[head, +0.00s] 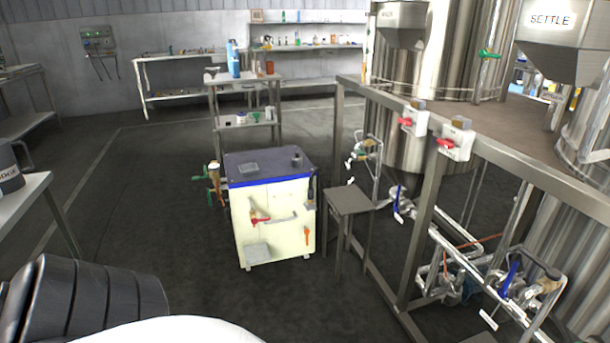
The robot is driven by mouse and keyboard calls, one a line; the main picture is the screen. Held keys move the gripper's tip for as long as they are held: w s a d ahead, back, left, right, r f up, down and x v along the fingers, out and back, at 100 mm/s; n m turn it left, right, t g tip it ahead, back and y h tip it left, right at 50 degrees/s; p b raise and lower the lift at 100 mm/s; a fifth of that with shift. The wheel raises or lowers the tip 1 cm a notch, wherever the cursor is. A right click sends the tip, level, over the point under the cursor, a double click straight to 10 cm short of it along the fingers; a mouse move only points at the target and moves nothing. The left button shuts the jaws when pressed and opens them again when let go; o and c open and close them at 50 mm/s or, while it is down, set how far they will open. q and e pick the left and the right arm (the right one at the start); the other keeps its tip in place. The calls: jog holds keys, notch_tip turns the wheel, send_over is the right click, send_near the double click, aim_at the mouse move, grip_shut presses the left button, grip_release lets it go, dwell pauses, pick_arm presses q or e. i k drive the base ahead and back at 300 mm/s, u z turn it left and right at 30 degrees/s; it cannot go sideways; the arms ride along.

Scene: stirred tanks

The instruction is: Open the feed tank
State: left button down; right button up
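No tank in the head view carries a label that I can read as feed. A large steel tank (408,85) stands at the right behind a grey metal frame (386,108), with a hopper (402,36) whose small label I cannot read. A second hopper (562,52), labelled SETTLE, hangs at the upper right, near another steel tank (588,130) cut by the picture edge. Two white boxes with red handles, one left (413,120) and one right (456,139), sit on the frame's top rail. Blue-handled valves (510,277) are on the piping below. Neither gripper is in view.
A cream cabinet with a blue-edged top (272,167) stands mid-floor, with a small grey stool-like table (348,200) beside it. A shelf stand (245,115) is behind. A table with a dark jug (8,172) is at left. The floor (140,215) left of the cabinet is clear.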

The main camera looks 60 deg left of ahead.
aim_at(284, 193)
jog(key=u, duration=2.65)
jog(key=i, duration=3)
jog(key=u, duration=1.25)
jog(key=i, duration=0.25)
jog(key=z, duration=1.45)
